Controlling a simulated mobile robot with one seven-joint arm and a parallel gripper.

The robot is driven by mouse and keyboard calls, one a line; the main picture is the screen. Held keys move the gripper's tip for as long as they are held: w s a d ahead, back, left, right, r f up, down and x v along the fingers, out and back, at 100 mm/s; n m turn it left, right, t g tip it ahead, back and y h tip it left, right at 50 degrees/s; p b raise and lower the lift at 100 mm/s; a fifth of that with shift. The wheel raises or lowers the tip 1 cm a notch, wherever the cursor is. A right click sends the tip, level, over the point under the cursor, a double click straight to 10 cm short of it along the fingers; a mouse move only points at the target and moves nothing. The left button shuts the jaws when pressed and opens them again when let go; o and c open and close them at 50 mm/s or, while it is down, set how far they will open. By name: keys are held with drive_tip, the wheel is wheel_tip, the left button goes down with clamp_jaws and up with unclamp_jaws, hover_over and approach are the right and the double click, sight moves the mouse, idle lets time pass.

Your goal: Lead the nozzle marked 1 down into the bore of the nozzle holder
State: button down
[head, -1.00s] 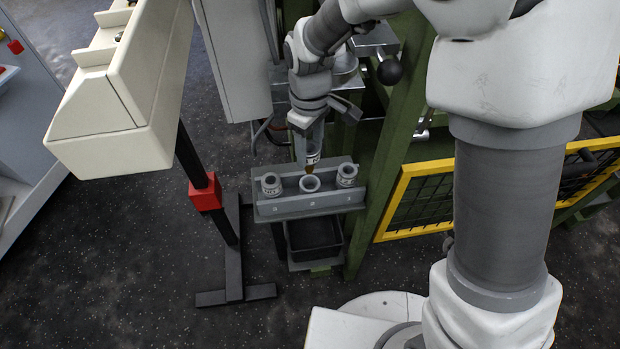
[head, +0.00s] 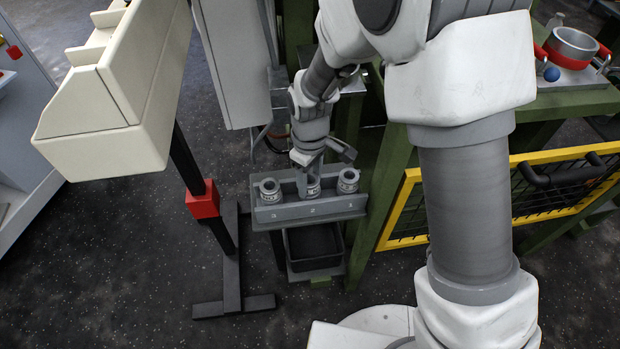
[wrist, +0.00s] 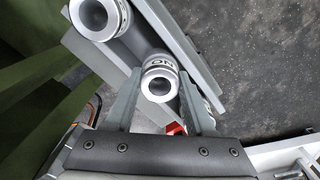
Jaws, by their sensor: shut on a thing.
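My gripper (head: 308,166) is down at the middle of a grey rack (head: 310,209). It is shut on the middle nozzle (head: 314,190), a light grey ring-topped piece standing upright in the rack. In the wrist view this nozzle (wrist: 160,80) sits between the two grey fingers. Dark characters show on its collar, but I cannot read them surely as a 1. A left nozzle (head: 270,191) and a right nozzle (head: 348,181) stand in the rack on either side. I cannot make out the nozzle holder or its bore.
A cream box (head: 115,90) on a black stand with a red clamp (head: 202,199) is at the left. Green frame posts and a yellow-edged mesh guard (head: 500,190) are at the right.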

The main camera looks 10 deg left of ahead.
drive_tip(key=shift+c, duration=1.2)
unclamp_jaws()
drive_tip(key=shift+f, duration=0.1)
wheel_tip(320, 180, up, 12)
drive_tip(key=p, duration=0.4)
drive_tip(key=shift+s+a, duration=0.3)
